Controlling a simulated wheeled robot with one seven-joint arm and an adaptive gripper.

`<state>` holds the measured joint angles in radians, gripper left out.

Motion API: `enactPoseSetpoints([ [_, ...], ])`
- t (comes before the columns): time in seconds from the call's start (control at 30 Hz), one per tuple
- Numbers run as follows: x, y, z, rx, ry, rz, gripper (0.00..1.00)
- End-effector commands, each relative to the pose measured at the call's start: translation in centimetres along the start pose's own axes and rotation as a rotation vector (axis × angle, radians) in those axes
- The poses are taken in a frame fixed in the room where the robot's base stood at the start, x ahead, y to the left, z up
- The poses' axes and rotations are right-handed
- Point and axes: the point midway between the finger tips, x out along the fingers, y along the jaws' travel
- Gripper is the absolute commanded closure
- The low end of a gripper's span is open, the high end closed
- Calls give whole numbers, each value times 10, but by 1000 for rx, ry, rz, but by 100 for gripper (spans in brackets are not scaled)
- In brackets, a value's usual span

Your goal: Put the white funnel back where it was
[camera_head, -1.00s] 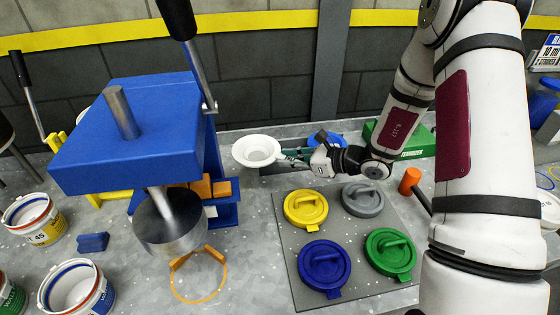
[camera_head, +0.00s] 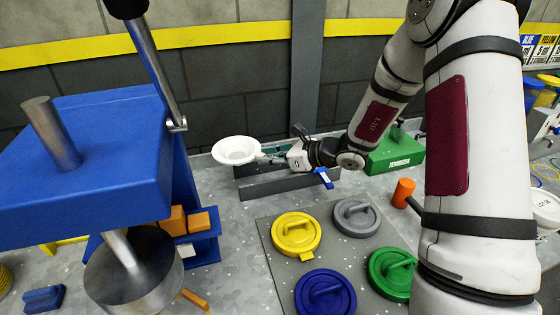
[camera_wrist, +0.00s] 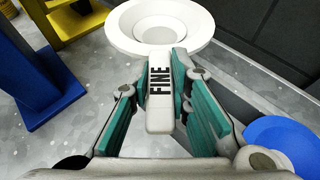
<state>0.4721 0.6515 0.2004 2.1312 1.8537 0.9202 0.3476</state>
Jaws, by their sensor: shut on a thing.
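The white funnel (camera_head: 237,150) is a wide, shallow bowl shape. My gripper (camera_head: 268,157) is shut on its handle, and the funnel sticks out to the left of the fingers in the head view. In the wrist view the funnel (camera_wrist: 160,28) is ahead of the fingers, and its white handle, marked "FINE" (camera_wrist: 159,92), lies between the teal finger pads. The funnel appears held above the table near a dark grey rail-like holder (camera_head: 285,186). Whether it touches anything below, I cannot tell.
A blue press (camera_head: 90,150) stands at the left, with orange blocks (camera_head: 174,220) beside it. A grey mat (camera_head: 268,235) carries yellow, grey, blue and green lids. A green case (camera_head: 395,158) and an orange-headed mallet (camera_head: 403,192) are at the right. A blue round thing (camera_wrist: 282,140) shows in the wrist view.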

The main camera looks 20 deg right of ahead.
Motion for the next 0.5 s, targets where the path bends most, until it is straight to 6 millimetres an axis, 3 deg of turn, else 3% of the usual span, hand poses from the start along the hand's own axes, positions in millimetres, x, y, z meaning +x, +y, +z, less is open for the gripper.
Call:
enactPoseSetpoints([
  [0.03, -2, -13, -2, 0, -2, -3, 100],
  [0.2, -5, -36, -6, 1, -1, 0, 100],
  [0.5, -4, -50, -16, 5, 1, 2, 100],
])
